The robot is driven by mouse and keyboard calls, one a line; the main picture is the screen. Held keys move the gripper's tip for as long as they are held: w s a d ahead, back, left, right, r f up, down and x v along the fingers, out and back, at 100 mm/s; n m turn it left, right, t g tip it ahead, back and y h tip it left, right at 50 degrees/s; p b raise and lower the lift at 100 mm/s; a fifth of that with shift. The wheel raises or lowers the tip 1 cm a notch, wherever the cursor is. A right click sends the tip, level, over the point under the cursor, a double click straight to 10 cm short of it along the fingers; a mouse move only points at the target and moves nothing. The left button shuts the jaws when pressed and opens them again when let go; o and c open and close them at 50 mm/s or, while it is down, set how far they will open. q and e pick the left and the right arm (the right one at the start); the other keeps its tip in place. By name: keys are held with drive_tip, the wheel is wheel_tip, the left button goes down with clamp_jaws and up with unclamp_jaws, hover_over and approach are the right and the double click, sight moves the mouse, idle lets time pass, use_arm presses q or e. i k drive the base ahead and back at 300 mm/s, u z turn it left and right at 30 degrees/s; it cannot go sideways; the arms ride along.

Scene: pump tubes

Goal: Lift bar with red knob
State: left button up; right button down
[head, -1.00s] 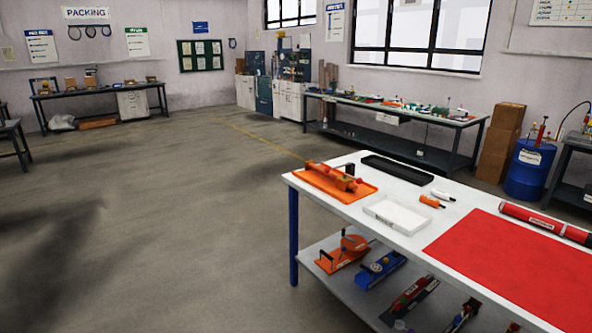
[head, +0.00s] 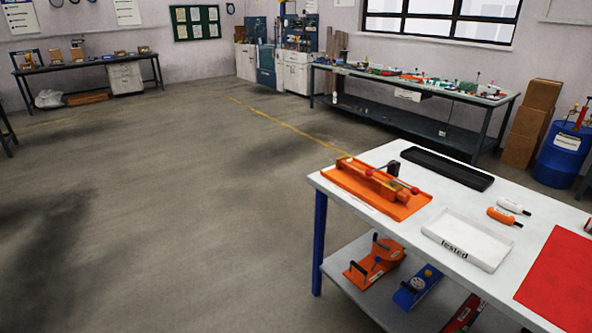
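An orange device (head: 374,183) stands on an orange base plate (head: 400,211) at the far left corner of the white workbench. A black block stands behind the device. Neither of my grippers is in view.
The floor (head: 180,220) at left is open.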

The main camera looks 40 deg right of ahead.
sight(368, 173)
drive_tip(key=u, duration=0.2)
drive_tip(key=i, duration=1.55)
drive_tip(key=z, duration=0.45)
drive_tip(key=i, duration=0.95)
drive_tip(key=z, duration=1.4)
drive_tip(key=i, duration=0.8)
drive_tip(key=z, duration=0.75)
